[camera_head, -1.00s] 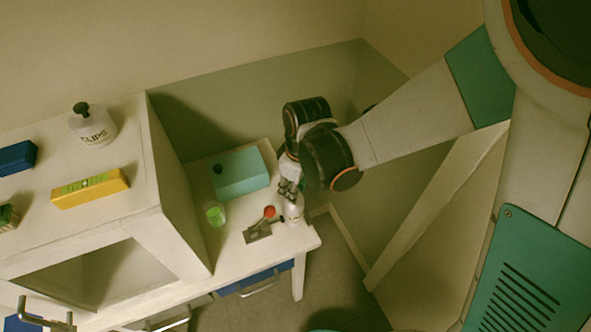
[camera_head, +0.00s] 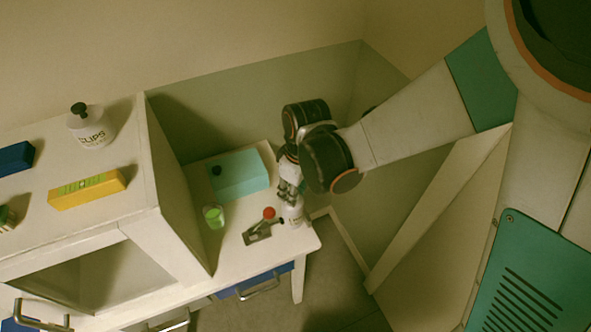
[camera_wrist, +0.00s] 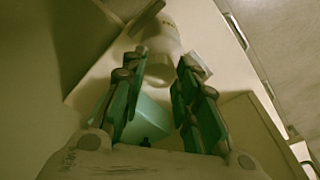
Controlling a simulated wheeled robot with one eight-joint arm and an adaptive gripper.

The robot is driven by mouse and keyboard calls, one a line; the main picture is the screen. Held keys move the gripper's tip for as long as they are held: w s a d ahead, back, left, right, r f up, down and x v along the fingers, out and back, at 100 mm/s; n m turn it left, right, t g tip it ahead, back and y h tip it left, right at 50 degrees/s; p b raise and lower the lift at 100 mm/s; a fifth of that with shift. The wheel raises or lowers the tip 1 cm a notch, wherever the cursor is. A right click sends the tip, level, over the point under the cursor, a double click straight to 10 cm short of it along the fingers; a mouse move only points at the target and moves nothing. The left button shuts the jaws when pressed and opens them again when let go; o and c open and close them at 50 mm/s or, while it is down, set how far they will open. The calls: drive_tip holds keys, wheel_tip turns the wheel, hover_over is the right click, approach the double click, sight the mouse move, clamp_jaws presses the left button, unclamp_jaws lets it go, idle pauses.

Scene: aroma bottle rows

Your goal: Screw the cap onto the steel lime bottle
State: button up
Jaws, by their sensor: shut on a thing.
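The bottle (camera_head: 293,215), pale with a dark-lettered label, stands upright near the front right corner of the lower table. It also shows in the wrist view (camera_wrist: 163,32). My gripper (camera_head: 289,194) is directly above it, pointing down. In the wrist view, its green-and-grey fingers (camera_wrist: 164,62) are closed on either side of a pale round piece (camera_wrist: 160,70) at the bottle's top. I take this piece for the cap. Its seam with the neck is hidden, so I cannot tell how far it is seated.
A grey clamp with a red knob (camera_head: 268,213) stands close left of the bottle. A green-filled glass (camera_head: 213,216) and a teal box (camera_head: 240,174) are further left and behind. A white cabinet (camera_head: 180,215) rises at the left. The table edge is close on the right.

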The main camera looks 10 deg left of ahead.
drive_tip(key=o, duration=0.7)
drive_tip(key=shift+o, duration=0.2)
drive_tip(key=shift+r, duration=0.1)
drive_tip(key=shift+c, duration=0.3)
drive_tip(key=shift+r+p, duration=2.4)
drive_tip(key=shift+r, duration=1.05)
drive_tip(key=shift+o, duration=0.3)
